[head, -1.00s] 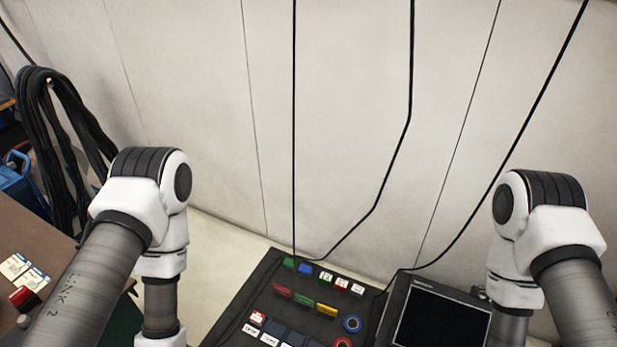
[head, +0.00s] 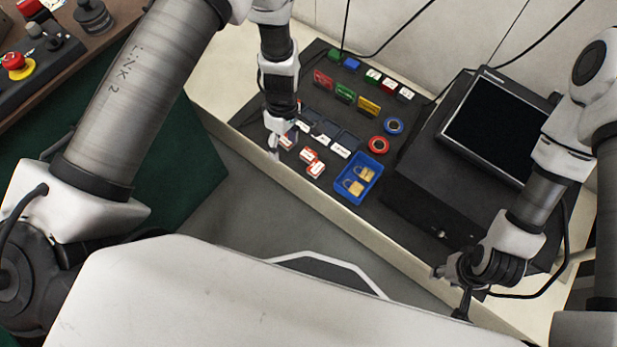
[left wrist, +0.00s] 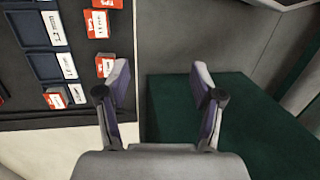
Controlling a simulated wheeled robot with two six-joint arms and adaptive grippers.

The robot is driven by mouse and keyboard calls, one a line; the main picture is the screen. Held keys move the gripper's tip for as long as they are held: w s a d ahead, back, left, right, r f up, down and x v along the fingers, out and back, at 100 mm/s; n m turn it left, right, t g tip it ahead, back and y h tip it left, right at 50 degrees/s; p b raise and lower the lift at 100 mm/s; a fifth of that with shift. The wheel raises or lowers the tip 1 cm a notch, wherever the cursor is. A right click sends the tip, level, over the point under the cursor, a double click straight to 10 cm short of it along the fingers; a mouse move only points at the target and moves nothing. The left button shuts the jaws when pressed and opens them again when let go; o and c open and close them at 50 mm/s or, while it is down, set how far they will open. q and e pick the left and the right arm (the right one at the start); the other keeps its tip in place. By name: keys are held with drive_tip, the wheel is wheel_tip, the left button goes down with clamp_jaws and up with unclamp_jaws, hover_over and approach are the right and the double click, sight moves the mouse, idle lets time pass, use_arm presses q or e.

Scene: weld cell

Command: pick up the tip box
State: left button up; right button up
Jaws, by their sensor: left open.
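Several small red-and-white boxes that look like tip boxes lie on the dark mat; which one the task means I cannot tell. In the head view one box (head: 288,140) lies beside my left gripper (head: 274,143), with another box (head: 309,155) and a third (head: 316,169) to its right. In the left wrist view boxes (left wrist: 96,23) and (left wrist: 104,64) lie left of my left gripper (left wrist: 161,82), which is open and empty. My right gripper (head: 450,288) is at the lower right, away from the boxes; its jaws are unclear.
Labelled dark compartments (head: 325,128) lie behind the boxes. A blue tray (head: 375,168) with brass padlocks, a red ring (head: 378,145) and a blue ring (head: 393,126) are to the right. A black monitor (head: 493,122) stands farther right. An emergency-stop box (head: 15,62) is at far left.

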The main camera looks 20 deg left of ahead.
use_arm(q)
drive_tip(key=t+b, duration=0.2)
drive_tip(key=b, duration=0.7)
hover_over(309, 154)
drive_tip(key=a, duration=0.1)
drive_tip(key=shift+m, duration=0.3)
wheel_tip(309, 154, down, 7)
drive_tip(key=shift+w+a+f, duration=0.1)
drive_tip(key=shift+w, duration=0.2)
drive_tip(key=f+b, duration=0.1)
drive_tip(key=f, duration=0.1)
drive_tip(key=f+b, duration=0.1)
drive_tip(key=f, duration=0.1)
drive_tip(key=d+f+b, duration=0.1)
drive_tip(key=f, duration=0.1)
drive_tip(key=shift+s+f, duration=0.25)
drive_tip(key=shift+s, duration=0.1)
drive_tip(key=shift+f+b, duration=0.3)
drive_tip(key=shift+f, duration=0.1)
drive_tip(key=shift+r, duration=0.1)
use_arm(e)
wheel_tip(309, 154, down, 17)
drive_tip(key=shift+s+d+r, duration=0.15)
drive_tip(key=shift+s+r, duration=0.05)
drive_tip(key=shift+s, duration=0.2)
use_arm(q)
clamp_jaws()
